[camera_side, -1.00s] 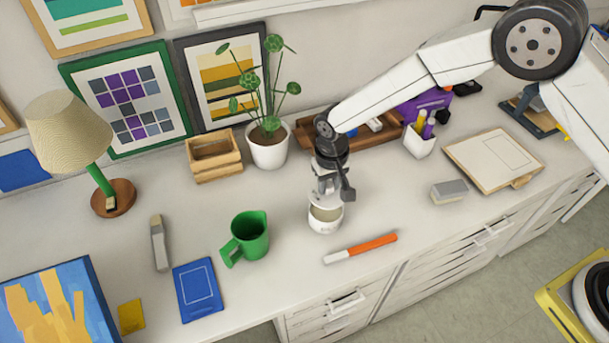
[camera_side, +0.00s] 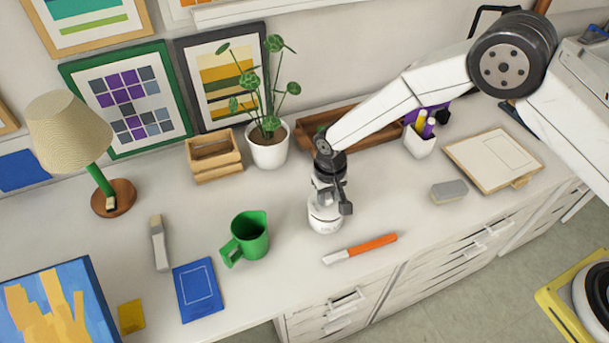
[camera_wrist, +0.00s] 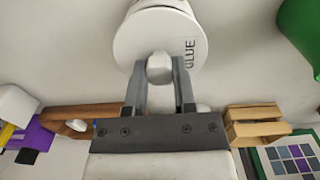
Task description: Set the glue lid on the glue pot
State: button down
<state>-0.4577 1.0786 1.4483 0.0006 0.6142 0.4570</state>
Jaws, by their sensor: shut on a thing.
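The white glue pot (camera_side: 325,222) stands upright on the counter, behind the orange-and-white marker. My gripper (camera_side: 327,195) is directly above it, pointing down. In the wrist view my gripper (camera_wrist: 160,62) is shut on the pale knob (camera_wrist: 160,68) of the white glue lid (camera_wrist: 135,42), one finger on each side. GLUE lettering shows beside the knob. In the side view the lid is down at the pot's mouth and the opening is covered. The gripper partly hides the join, so I cannot tell whether the lid is fully seated.
An orange-and-white marker (camera_side: 361,248) lies in front of the pot. A green mug (camera_side: 249,238) stands to the left. Behind are a potted plant (camera_side: 268,152), a wooden box (camera_side: 213,168) and a pen holder (camera_side: 419,143). A grey block (camera_side: 449,191) lies to the right.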

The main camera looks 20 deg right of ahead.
jog(key=shift+f, duration=0.9)
dwell(0.6)
jog(key=shift+c, duration=1.8)
grip_release()
jog(key=shift+c, duration=0.8)
jog(key=shift+r, duration=0.1)
jog(key=shift+r, duration=2.9)
